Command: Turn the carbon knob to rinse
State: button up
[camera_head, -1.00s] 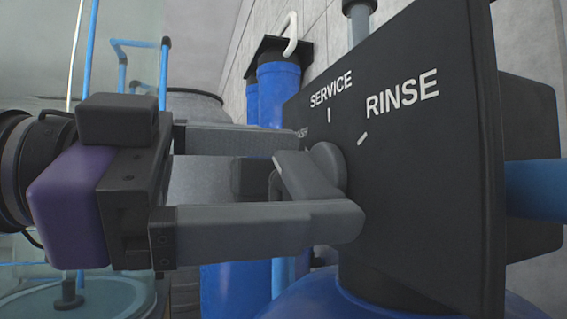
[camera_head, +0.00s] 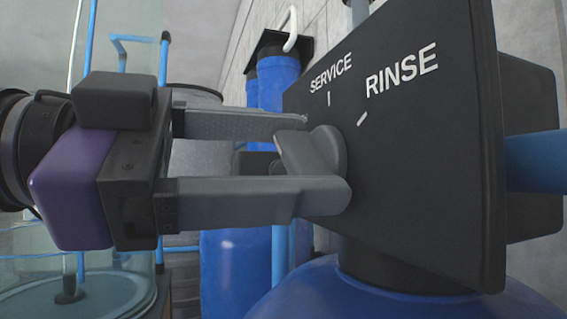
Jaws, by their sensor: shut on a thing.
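The carbon knob (camera_head: 310,152) is a grey round knob with a raised grip bar, on the black panel (camera_head: 430,150) of the valve head. White labels "SERVICE" (camera_head: 331,73) and "RINSE" (camera_head: 402,69) are printed above it, each with a short white tick mark. My gripper (camera_head: 325,155) comes from the left, its two grey fingers around the knob's bar. It is shut on the bar, one finger above and behind, the other in front and lower. The fingers hide part of the bar, so I cannot tell exactly which tick it points to.
A blue tank (camera_head: 400,296) stands below the valve head. Blue cylinders (camera_head: 277,85) stand behind by the grey wall. A blue pipe (camera_head: 535,165) meets the panel's right side. A clear vessel (camera_head: 85,290) and thin blue pipes are at the left.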

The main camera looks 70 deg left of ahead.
jog(key=m+b, duration=0.1)
jog(key=m, duration=0.1)
jog(key=m+b, duration=0.1)
jog(key=m, duration=0.1)
jog(key=m+b, duration=0.1)
jog(key=m, duration=0.1)
jog(key=shift+d+f+b, duration=0.1)
jog(key=shift+f+b, duration=0.15)
jog(key=shift+b, duration=0.1)
jog(key=m+b, duration=0.2)
jog(key=m, duration=0.3)
jog(key=shift+f+m, duration=0.1)
jog(key=shift+m, duration=0.3)
jog(key=m+b, duration=0.2)
jog(key=m, duration=0.3)
jog(key=m+b, duration=0.1)
jog(key=m, duration=0.4)
jog(key=shift+f+m, duration=0.1)
jog(key=shift+m, duration=0.2)
jog(key=o, duration=1.4)
jog(key=shift+c, duration=0.2)
jog(key=shift+s, duration=0.1)
jog(key=s, duration=0.7)
jog(key=shift+s+a, duration=0.35)
jog(key=shift+a, duration=0.1)
